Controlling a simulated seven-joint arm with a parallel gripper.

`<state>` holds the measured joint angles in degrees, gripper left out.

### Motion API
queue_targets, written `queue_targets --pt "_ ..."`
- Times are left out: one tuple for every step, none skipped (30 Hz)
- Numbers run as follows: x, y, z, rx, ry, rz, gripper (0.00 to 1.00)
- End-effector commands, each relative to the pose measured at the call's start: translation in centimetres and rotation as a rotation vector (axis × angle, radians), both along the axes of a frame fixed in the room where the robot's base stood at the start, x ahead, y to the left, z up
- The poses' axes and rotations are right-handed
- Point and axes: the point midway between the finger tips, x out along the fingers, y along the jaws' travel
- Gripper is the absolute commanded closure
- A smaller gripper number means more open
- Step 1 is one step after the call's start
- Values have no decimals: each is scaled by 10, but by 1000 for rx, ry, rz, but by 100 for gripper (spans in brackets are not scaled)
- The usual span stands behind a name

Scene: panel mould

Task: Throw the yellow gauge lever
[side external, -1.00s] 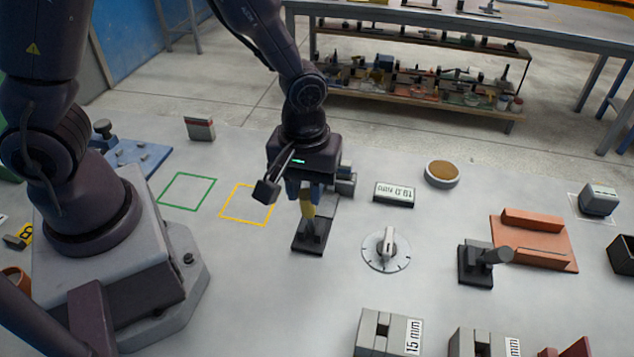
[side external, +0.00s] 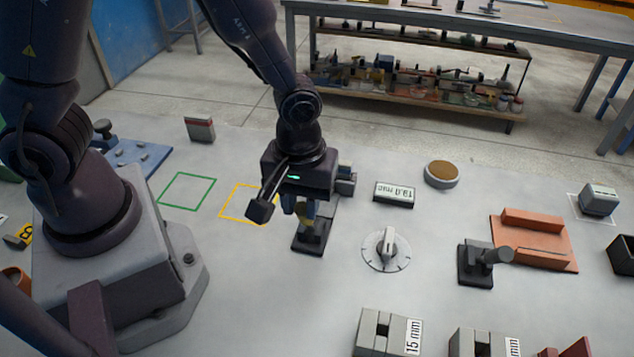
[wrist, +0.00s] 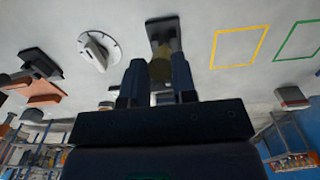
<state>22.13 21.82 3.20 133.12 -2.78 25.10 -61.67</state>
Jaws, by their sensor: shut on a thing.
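The yellow gauge lever (side external: 303,209) stands on a dark base (side external: 309,243) in the middle of the table; most of its handle is hidden by my fingers. My gripper (side external: 299,205) is shut on the lever's handle from above. In the wrist view the yellow handle (wrist: 160,70) shows between the two fingers of my gripper (wrist: 157,82), with the dark base beyond it.
A dial with a white knob (side external: 388,244) and a display reading about 19.0 mm (side external: 394,194) are to the right. A second dark lever (side external: 482,262) stands further right. Yellow (side external: 240,205) and green (side external: 187,190) outlined squares on the left are empty.

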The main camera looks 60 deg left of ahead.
Motion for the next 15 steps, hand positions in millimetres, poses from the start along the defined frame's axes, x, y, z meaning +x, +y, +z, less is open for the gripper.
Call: queue_targets --pt "-2 -1 0 0 6 -1 98" --pt "-2 -1 0 -1 5 -1 98" --pt "-2 -1 0 -1 5 -1 98" --pt "-2 -1 0 -1 5 -1 98" --pt "-2 -1 0 0 6 -1 99" --pt "-2 -1 0 0 6 -1 99" --pt "-2 -1 0 0 6 -1 99" --pt "-2 -1 0 0 6 -2 99" --pt "-2 -1 -1 0 6 -2 99" --pt "-2 -2 -1 0 6 -2 99" --pt "-3 -2 -1 0 6 -2 98" --pt "-4 -3 -2 0 6 -2 98" --pt "-4 -4 -2 0 6 -3 98" --pt "-5 -4 -3 0 6 -3 98" --pt "-7 -6 -4 0 6 -4 98"
